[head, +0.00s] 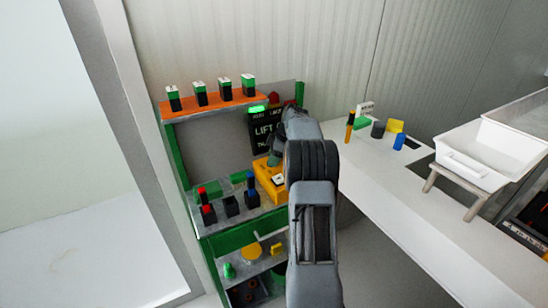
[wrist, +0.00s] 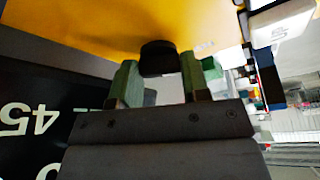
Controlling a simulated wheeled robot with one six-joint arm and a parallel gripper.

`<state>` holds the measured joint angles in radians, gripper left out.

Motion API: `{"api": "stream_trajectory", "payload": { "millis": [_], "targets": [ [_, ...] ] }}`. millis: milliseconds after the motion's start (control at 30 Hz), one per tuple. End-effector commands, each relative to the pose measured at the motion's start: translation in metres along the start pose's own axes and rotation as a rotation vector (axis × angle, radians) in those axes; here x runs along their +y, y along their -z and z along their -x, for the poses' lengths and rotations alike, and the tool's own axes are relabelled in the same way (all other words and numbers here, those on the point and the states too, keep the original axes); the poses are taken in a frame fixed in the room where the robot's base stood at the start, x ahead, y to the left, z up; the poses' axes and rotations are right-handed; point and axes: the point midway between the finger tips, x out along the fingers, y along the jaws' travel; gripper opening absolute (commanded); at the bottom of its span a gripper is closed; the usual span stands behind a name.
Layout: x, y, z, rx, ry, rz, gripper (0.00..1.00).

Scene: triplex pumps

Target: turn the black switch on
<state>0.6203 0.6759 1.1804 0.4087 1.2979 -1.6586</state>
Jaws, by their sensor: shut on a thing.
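A yellow box (head: 266,177) stands on the green-framed bench, partly hidden behind my arm in the head view. In the wrist view the yellow face (wrist: 100,25) fills the top. The black switch (wrist: 157,57) sticks out from this face as a dark round knob. My gripper (wrist: 160,78) has its two green fingers on either side of the knob and is shut on it. In the head view my gripper (head: 274,152) is at the box, and the switch itself is hidden.
An orange shelf (head: 215,106) carries several green-and-black blocks with white tops. Red, black and blue-topped blocks (head: 231,205) stand left of the box. A dark sign (head: 262,133) stands behind. A white counter (head: 390,190) with a white tray (head: 485,150) is at right.

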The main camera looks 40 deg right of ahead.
Motion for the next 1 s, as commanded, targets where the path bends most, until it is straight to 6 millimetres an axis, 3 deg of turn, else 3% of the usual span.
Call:
{"api": "stream_trajectory", "payload": {
  "millis": [333, 367, 600, 1000],
  "targets": [
    [-0.0001, 0.0008, 0.0001, 0.000, 0.001, 0.005, 0.19],
    [-0.0001, 0.0008, 0.0001, 0.000, 0.001, 0.005, 0.45],
    [0.0000, 0.0000, 0.0002, 0.000, 0.000, 0.003, 0.68],
    [0.0008, 0.0006, 0.0042, 0.000, -0.002, 0.002, 0.68]
  ]
}}
